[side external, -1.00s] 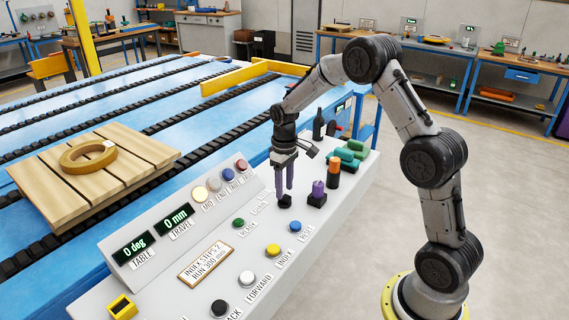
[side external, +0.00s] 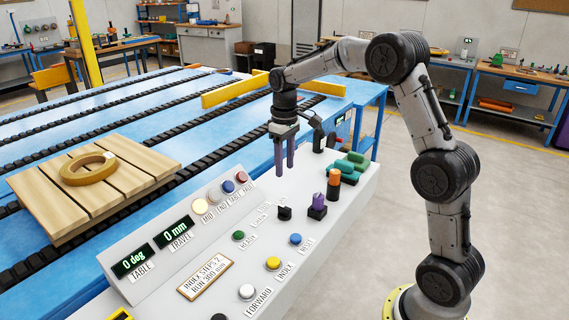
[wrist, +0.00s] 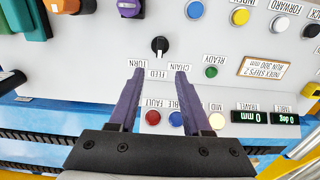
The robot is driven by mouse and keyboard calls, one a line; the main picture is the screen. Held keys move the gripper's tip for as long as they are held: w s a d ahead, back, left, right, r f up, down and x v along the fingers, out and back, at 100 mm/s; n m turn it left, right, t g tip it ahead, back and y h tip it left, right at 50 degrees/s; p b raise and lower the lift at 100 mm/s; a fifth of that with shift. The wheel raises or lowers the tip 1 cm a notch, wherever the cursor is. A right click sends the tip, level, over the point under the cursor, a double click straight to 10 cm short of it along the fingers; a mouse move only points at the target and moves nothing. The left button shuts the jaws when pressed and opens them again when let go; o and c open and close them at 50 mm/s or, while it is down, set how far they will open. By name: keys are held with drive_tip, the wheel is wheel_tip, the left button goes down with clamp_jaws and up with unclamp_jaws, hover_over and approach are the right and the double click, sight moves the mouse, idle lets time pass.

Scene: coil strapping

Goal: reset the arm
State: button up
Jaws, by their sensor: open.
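My gripper (side external: 285,171) hangs open and empty above the control panel (side external: 215,256), its purple fingers pointing down. A black selector knob (side external: 284,213) stands below the fingertips, apart from them. In the wrist view the knob (wrist: 160,45) lies just beyond the gap between my fingertips (wrist: 159,73), near labels FEED, CHAIN and TURN. The displays read 0 deg (side external: 129,262) for TABLE and 0 mm (side external: 174,233) for TRAVEL.
A purple switch (side external: 317,206), an orange-topped post (side external: 333,183) and green pieces (side external: 352,166) stand right of the knob. Yellow (side external: 273,263) and white (side external: 246,292) buttons sit nearer. A tan coil (side external: 88,170) lies on a slatted wooden pallet (side external: 48,204) on the conveyor.

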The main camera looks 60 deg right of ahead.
drive_tip(key=s+a+r+n+t, duration=0.1)
drive_tip(key=s+a+r+t, duration=0.1)
drive_tip(key=s+a+r, duration=0.4)
drive_tip(key=s+a+r+t, duration=0.25)
drive_tip(key=s+r, duration=0.25)
drive_tip(key=r, duration=0.3)
drive_tip(key=s+a+f, duration=0.2)
drive_tip(key=s+f, duration=0.1)
drive_tip(key=s, duration=0.5)
drive_tip(key=s+a+f+m+t, duration=0.1)
drive_tip(key=s+a+f, duration=0.2)
drive_tip(key=s, duration=0.5)
drive_tip(key=shift+f, duration=0.7)
drive_tip(key=shift+o, duration=0.3)
